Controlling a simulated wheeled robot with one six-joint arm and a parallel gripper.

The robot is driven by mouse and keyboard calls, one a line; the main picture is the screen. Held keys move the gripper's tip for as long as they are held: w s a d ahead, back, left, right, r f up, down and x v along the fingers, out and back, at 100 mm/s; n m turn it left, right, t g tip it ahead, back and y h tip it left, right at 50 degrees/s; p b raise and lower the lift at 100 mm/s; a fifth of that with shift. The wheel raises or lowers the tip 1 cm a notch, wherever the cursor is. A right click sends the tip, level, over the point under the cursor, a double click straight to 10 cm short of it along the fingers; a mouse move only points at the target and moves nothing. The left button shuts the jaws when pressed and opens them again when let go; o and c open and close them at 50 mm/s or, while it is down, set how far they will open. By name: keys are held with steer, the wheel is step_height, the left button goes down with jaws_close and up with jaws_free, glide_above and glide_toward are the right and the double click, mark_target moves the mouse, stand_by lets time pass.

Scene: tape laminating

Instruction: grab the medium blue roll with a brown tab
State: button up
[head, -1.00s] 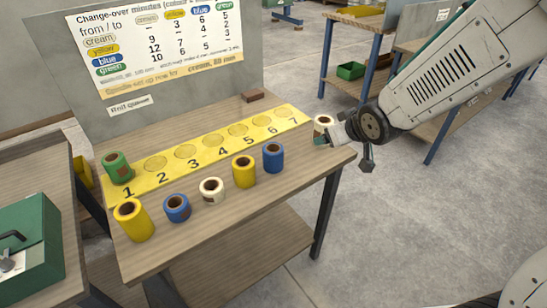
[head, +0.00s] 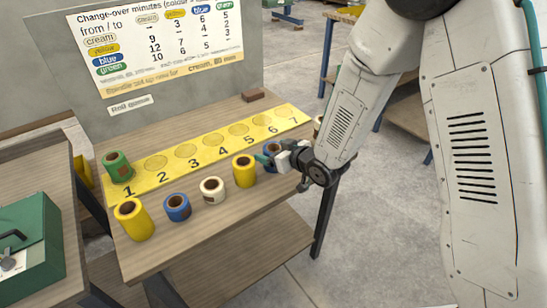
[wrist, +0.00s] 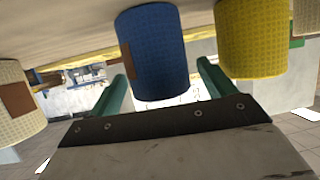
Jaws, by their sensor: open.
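A blue roll (head: 272,147) with a brown tab (wrist: 127,62) stands on the table's front row, to the right of a yellow roll. My gripper (head: 264,158) partly hides it in the head view. In the wrist view, which looks upside down, this blue roll (wrist: 155,50) stands between the two green fingers of my gripper (wrist: 163,78). The fingers are open, with a gap seen on each side of the roll. A second, shorter blue roll (head: 177,208) stands further left on the table; I cannot make out its tab colour.
The yellow roll (head: 244,171) stands close beside the fingers; it also shows in the wrist view (wrist: 250,40). A cream roll (wrist: 14,100) with a brown tab is on the other side. Another cream roll (head: 212,191), a tall yellow roll (head: 134,220) and a green roll (head: 118,168) stand left.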

steer(key=shift+x, duration=1.2)
steer(key=c, duration=1.1)
steer(key=shift+r, duration=0.1)
